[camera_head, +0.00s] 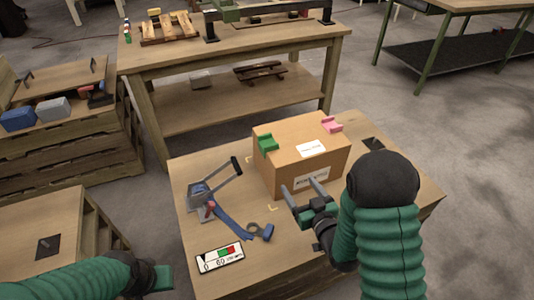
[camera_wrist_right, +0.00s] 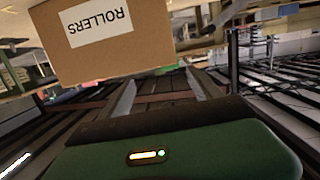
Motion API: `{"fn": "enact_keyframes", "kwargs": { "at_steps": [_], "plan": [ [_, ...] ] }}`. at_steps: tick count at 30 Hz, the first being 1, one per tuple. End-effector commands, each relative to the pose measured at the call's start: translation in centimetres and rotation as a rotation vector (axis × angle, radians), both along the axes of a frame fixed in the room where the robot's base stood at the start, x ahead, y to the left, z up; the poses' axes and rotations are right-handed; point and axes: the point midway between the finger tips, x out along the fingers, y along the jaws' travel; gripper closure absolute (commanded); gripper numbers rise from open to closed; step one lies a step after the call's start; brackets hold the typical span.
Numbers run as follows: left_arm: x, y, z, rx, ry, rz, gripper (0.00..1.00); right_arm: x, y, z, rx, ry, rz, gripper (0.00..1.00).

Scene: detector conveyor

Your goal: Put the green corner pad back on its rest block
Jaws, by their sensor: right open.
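The green corner pad (camera_head: 267,143) sits on the top left corner of a cardboard box (camera_head: 275,170) on the near wooden table. My right gripper (camera_head: 302,187) is open and empty in front of the box's labelled side, apart from the green pad. In the right wrist view its two fingers (camera_wrist_right: 160,92) are spread with nothing between them, and the box (camera_wrist_right: 105,40) with its ROLLERS label is beyond them. My left gripper (camera_head: 158,278) is low at the left, away from the box; its fingers cannot be made out. I cannot pick out a rest block for certain.
A pink corner pad (camera_head: 331,125) sits on the box's back right corner. A strapping tool (camera_head: 205,192), blue strap (camera_head: 232,224) and a labelled card (camera_head: 220,260) lie on the left of the table (camera_head: 185,165). A dark square plate (camera_head: 372,144) lies right of the box.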

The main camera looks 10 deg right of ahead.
Motion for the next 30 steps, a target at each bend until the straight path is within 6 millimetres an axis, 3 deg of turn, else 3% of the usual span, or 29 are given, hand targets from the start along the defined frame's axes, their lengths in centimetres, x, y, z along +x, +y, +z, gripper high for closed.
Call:
{"fn": "enact_keyframes", "kwargs": {
  "at_steps": [4, 7, 18, 23, 30],
  "plan": [
    [0.0, 0.0, -1.0, 0.0, 0.0, 0.001, 1.0, -0.3, 0.8, 0.3, 0.032, -0.128, 0.031, 0.26],
    [0.0, 0.0, -1.1, 0.0, 0.0, 0.001, 1.0, 0.7, 1.2, 0.7, 0.038, -0.154, 0.037, 0.26],
    [0.0, 0.0, -2.2, 0.0, 0.0, 0.001, 1.0, 9.4, 3.0, 0.8, 0.037, -0.154, 0.036, 0.26],
    [0.0, 0.0, -2.4, 0.0, 0.0, 0.001, 1.0, 11.1, 3.3, 0.8, 0.037, -0.153, 0.034, 0.26],
    [0.0, 0.0, -3.2, 0.0, 0.0, 0.001, 1.0, 15.3, 4.2, 0.7, 0.037, -0.153, 0.036, 0.26]
  ]
}}
